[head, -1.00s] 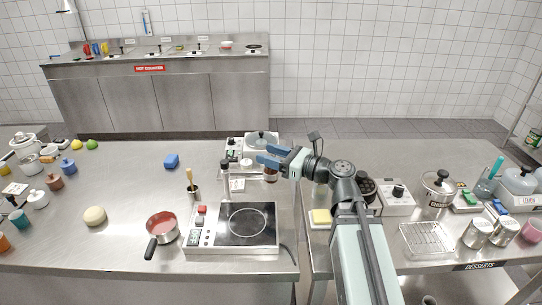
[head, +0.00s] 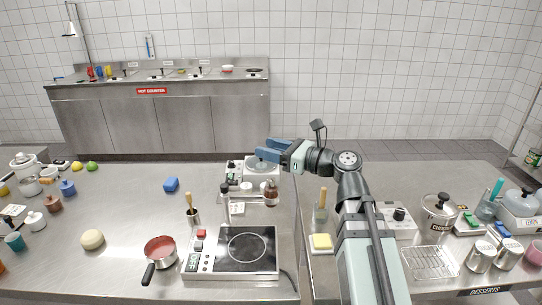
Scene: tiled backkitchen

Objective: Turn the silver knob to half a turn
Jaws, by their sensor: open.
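My gripper (head: 270,151), with blue fingers, is open and points left over the back edge of the left steel table. Beneath and behind it stands a small pale appliance (head: 234,172) with a round grey top and small controls on its left side. The gripper hides part of this appliance. I cannot make out for certain which control is the silver knob; the parts are too small to tell. No contact between the fingers and a knob can be seen.
An induction hob (head: 247,249) and a red saucepan (head: 160,250) stand in front. A box with a black knob (head: 399,214) stands on the right table. The left table's middle is fairly clear.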

